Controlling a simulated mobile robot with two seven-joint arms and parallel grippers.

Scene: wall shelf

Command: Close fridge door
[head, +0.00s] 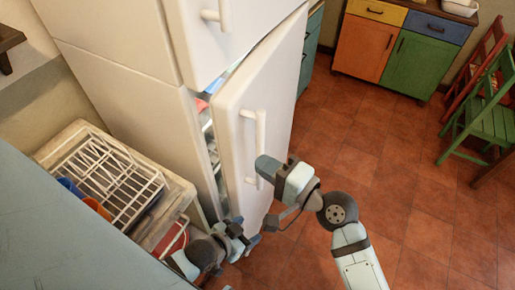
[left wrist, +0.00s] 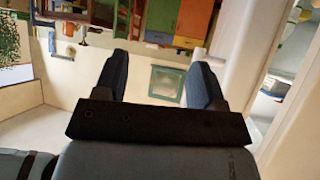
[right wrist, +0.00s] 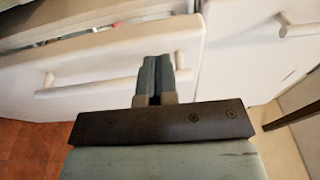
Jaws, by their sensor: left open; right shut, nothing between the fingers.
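The white fridge's lower door (head: 274,100) stands ajar in the head view, with a gap on its left showing the shelves and contents (head: 207,125) inside. Its vertical handle (head: 259,135) is on the outer face. My right gripper (head: 262,168) is shut and empty, in front of the door face near the handle's lower end; contact is unclear. In the right wrist view its closed fingers (right wrist: 154,78) point at the door face (right wrist: 105,65). My left gripper (head: 246,240) is open and empty, low near the door's bottom edge. In the left wrist view its fingers (left wrist: 160,85) are spread apart.
The fridge's upper door (head: 235,40) looks closed. A counter with a white dish rack (head: 110,180) stands left of the fridge. Coloured cabinets (head: 395,45) and a green chair (head: 490,115) are at the far right. The tiled floor (head: 375,150) between is clear.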

